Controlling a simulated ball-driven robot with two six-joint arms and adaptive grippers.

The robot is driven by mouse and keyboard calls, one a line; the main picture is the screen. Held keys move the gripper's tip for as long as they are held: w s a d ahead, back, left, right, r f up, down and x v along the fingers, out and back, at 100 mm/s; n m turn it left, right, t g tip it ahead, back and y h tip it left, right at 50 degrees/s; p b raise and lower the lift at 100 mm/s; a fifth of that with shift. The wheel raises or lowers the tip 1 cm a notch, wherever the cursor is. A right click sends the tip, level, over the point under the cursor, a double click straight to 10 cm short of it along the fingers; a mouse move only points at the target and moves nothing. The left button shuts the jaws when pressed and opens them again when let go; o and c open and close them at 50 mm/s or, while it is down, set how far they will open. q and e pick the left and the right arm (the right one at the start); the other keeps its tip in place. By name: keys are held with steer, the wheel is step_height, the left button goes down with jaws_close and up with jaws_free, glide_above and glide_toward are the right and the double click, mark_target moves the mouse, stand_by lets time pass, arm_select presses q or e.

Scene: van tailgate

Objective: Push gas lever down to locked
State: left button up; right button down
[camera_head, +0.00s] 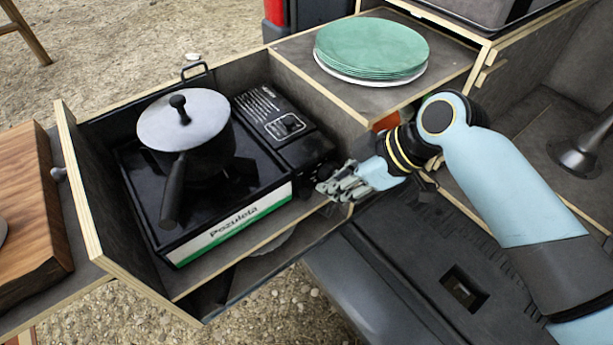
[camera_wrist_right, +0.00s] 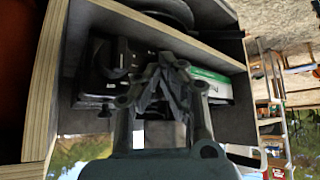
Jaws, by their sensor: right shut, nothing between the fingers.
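The black camping stove (camera_head: 262,195) sits in the wooden drawer, with its gas compartment (camera_head: 275,118) on the right side. My right gripper (camera_head: 328,188) is shut and empty at the stove's front right corner, close to the dark control end (camera_head: 318,150). In the right wrist view, the shut fingers (camera_wrist_right: 165,68) point at the stove front, between its dark control end (camera_wrist_right: 100,75) and the white-green label (camera_wrist_right: 218,88). I cannot make out the gas lever or its position, nor whether the fingers touch the stove. My left gripper is out of view.
A lidded black pot (camera_head: 185,125) stands on the stove, its handle toward the front. Plywood drawer walls (camera_head: 85,190) surround the stove. Green plates (camera_head: 371,48) are stacked on the shelf behind. A wooden board (camera_head: 30,220) lies at left.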

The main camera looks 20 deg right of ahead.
steer(key=v, duration=1.1)
steer(key=shift+d+r, duration=0.25)
steer(key=shift+r, duration=0.05)
steer(key=shift+s, duration=0.1)
